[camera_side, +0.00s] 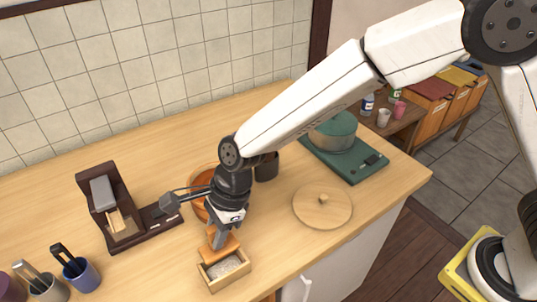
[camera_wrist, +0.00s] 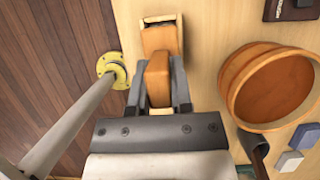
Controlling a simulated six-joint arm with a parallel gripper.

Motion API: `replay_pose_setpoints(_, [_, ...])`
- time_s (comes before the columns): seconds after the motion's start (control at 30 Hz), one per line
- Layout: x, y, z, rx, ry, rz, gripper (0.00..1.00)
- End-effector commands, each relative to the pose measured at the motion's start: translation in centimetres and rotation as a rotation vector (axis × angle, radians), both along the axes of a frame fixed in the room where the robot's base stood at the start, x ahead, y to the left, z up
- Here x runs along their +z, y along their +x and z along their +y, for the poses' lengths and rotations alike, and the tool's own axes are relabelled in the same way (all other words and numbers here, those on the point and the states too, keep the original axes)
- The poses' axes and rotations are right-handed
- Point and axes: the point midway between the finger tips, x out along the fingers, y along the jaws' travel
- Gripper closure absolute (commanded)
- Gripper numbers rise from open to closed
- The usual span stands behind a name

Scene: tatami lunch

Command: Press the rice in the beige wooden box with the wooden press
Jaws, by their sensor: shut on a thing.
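The beige wooden box (camera_side: 232,279) stands near the counter's front edge, with pale rice (camera_side: 225,267) showing in its near part. My gripper (camera_side: 221,236) is shut on the wooden press (camera_side: 214,251), an orange-brown block with an upright handle. The press is at the far end of the box, overlapping its rim; I cannot tell whether it touches the rice. In the wrist view, my gripper (camera_wrist: 158,82) has its fingers either side of the press handle (camera_wrist: 157,68). The box (camera_wrist: 162,17) shows around the far end of the press, and the rice is mostly hidden there.
A round orange-brown tub (camera_wrist: 235,95) is close beside the gripper, partly behind my arm in the side view. A dark wooden stand (camera_side: 125,232) and a blue cup (camera_side: 84,277) are left. A round lid (camera_side: 322,207) and a green mat (camera_side: 362,172) with a pot lie right.

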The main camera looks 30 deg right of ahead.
Motion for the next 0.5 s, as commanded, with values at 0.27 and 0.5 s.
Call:
replay_pose_setpoints(0.27, [-0.9, 0.0, -0.1, 0.001, -0.001, 0.002, 1.00])
replay_pose_setpoints(0.5, [-2.2, 0.0, -0.1, 0.001, -0.001, 0.002, 1.00])
